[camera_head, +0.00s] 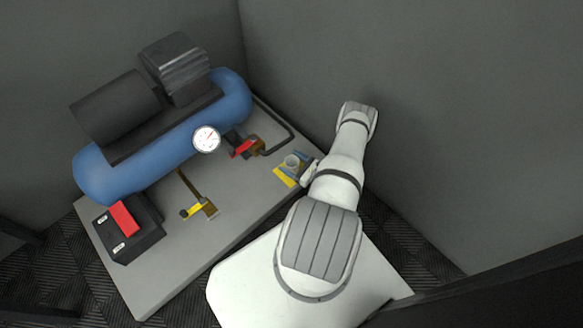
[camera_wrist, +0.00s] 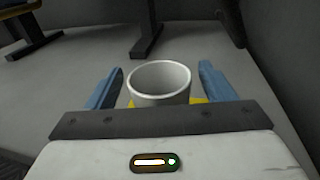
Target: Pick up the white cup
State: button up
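The white cup (camera_wrist: 160,84) stands upright between the two blue fingers of my gripper (camera_wrist: 161,86) in the wrist view. The fingers are apart, with a visible gap on each side of the cup's rim. The cup's lower part is hidden behind the gripper body. In the head view the cup (camera_head: 292,162) is small, at the right end of the grey platform, with my gripper (camera_head: 294,163) around it. A yellow thing (camera_head: 287,177) shows by the cup; I cannot tell whether it lies under it.
A blue compressor tank (camera_head: 160,140) with dark motor parts and a gauge (camera_head: 206,138) stands on the grey platform (camera_head: 160,268). A hammer-like tool (camera_head: 196,196), a black box with a red part (camera_head: 127,229) and a red-and-brown fitting (camera_head: 247,148) are left of the cup. A wall rises close behind.

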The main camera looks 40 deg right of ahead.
jog(key=c, duration=1)
jog(key=shift+o, duration=0.2)
